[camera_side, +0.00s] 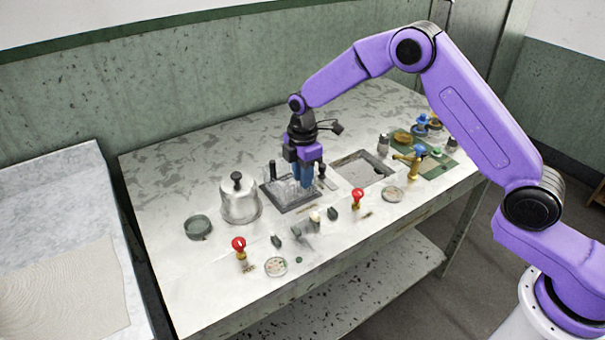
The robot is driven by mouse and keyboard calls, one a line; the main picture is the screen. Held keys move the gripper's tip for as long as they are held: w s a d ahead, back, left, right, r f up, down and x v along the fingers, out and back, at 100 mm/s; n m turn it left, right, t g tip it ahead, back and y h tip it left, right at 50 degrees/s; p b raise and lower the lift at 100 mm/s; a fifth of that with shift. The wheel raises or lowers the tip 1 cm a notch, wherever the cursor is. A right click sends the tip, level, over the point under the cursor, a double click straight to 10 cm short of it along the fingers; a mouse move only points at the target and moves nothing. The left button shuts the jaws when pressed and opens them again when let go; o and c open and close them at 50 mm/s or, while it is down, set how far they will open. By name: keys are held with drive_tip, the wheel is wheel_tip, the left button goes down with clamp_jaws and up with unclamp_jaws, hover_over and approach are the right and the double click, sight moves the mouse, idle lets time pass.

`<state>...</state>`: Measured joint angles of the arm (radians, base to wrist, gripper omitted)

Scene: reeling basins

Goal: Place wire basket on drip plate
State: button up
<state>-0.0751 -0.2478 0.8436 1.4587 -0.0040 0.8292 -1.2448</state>
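My gripper (303,182) points straight down over a dark plate (291,207), which looks like the drip plate, near the middle of the bench. A thin, pale wire shape (279,188), likely the wire basket, shows just left of the blue fingers, over the plate. The fingers overlap it in the picture. It is too small to tell whether they grip it, or whether it rests on the plate or hangs just above.
A metal dome (240,204) with a black knob stands left of the plate. A rectangular basin opening (363,169) lies to the right. Red-topped valves (240,246) (357,196) and small dark pieces line the front. A brass tap (411,163) stands farther right.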

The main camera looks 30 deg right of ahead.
drive_tip(key=shift+r, duration=0.15)
wheel_tip(320, 180, up, 12)
idle(0.5)
idle(1.3)
